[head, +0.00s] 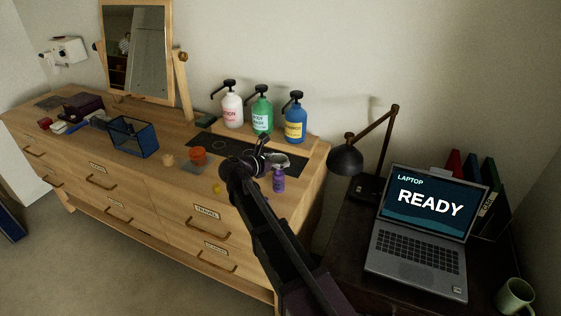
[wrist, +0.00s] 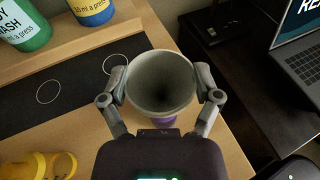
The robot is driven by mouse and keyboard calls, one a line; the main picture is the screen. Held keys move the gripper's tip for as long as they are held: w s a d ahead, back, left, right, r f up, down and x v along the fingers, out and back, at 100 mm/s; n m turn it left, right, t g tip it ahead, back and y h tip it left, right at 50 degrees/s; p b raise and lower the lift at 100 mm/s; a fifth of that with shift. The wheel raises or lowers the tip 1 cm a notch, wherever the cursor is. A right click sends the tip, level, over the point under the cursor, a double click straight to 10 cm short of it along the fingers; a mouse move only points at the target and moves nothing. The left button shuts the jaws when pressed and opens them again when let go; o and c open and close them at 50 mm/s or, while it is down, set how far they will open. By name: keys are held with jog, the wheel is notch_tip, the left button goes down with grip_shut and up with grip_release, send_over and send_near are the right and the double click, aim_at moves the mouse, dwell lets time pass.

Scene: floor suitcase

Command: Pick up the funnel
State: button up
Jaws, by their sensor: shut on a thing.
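The funnel (wrist: 160,84) is grey and wide-mouthed, seen from above in the wrist view with its dark hole facing the camera. My gripper (wrist: 162,78) is shut on it, one finger on each side of the rim. In the head view the funnel (head: 279,158) shows beside my gripper (head: 268,156), partly hidden by it. A small purple bottle (head: 278,182) stands directly below; only a bit of purple (wrist: 160,122) shows under the funnel in the wrist view. I cannot tell whether the spout is in the bottle.
White (head: 232,110), green (head: 262,114) and blue (head: 295,122) pump bottles stand behind on the dresser (head: 150,190). A black mat (head: 225,146) lies before them. An orange cup (head: 198,155) and blue bin (head: 133,137) are left. A lamp (head: 346,158) and laptop (head: 425,225) are right.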

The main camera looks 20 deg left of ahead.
jog(key=shift+r+p, duration=1.45)
jog(key=shift+r, duration=0.15)
jog(key=shift+s+r+p, duration=0.2)
jog(key=shift+r+p, duration=0.15)
jog(key=s+a, duration=0.1)
jog(key=s, duration=1.4)
jog(key=shift+s+r+p, duration=0.3)
jog(key=shift+r+p, duration=0.15)
jog(key=shift+a, duration=0.2)
